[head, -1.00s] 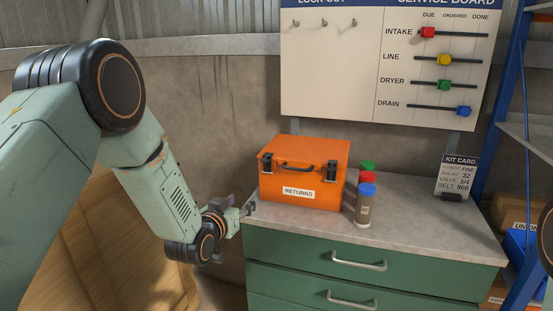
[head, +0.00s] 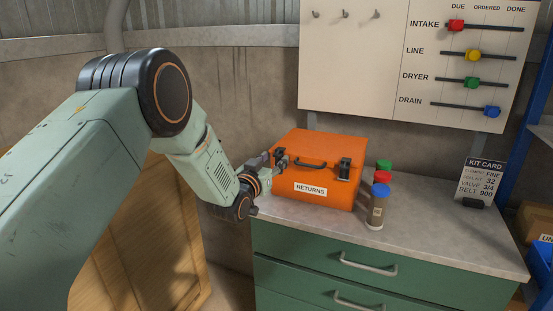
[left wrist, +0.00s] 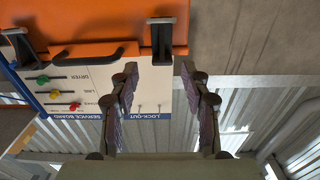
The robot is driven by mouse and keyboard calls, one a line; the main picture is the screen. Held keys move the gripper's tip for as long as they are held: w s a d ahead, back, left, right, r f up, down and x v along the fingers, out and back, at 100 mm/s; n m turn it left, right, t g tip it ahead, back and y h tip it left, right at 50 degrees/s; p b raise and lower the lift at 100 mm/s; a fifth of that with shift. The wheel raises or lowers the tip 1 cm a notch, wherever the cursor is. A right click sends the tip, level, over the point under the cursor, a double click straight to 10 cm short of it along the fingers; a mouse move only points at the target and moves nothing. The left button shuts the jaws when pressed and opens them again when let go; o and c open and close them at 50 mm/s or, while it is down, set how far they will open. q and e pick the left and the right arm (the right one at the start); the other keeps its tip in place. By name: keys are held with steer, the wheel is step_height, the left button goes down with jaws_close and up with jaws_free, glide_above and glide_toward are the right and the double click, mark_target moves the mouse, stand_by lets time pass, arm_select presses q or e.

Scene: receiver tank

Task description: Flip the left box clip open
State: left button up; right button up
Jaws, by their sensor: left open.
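The orange box (head: 322,187) labelled RETURNS stands closed on the counter, with a black handle (head: 311,164) between two dark clips. The left clip (head: 280,155) is at its front left, partly hidden by my gripper in the head view. In the upside-down left wrist view, the left clip (left wrist: 162,42) shows beside the handle (left wrist: 85,53). The right clip (head: 344,169) is clear of my arm. My left gripper (head: 270,164) is open and empty, close to the left clip. Its fingers (left wrist: 160,88) show apart in the wrist view; contact cannot be told.
Bottles with green, red and blue caps (head: 377,208) stand right of the box. A kit card (head: 480,180) stands farther right on the grey counter (head: 440,230). The service board (head: 410,60) hangs behind. Green drawers (head: 380,270) are below.

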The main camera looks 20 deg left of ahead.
arm_select(q)
steer(key=shift+w+d, duration=0.3)
steer(key=shift+w, duration=0.25)
steer(key=shift+w+a, duration=0.1)
steer(key=shift+w, duration=0.15)
steer(key=shift+w+a, duration=0.1)
steer(key=shift+a, duration=0.55)
steer(key=shift+w+d, duration=0.1)
steer(key=shift+d, duration=0.55)
steer(key=shift+c, duration=0.8)
steer(key=shift+w, duration=0.1)
steer(key=shift+c, duration=0.7)
steer(key=shift+a+f, duration=0.1)
steer(key=shift+a, duration=0.35)
steer(key=c, duration=0.3)
steer(key=shift+c, duration=0.7)
steer(key=shift+d, duration=0.25)
jaws_close()
steer(key=shift+a, duration=0.1)
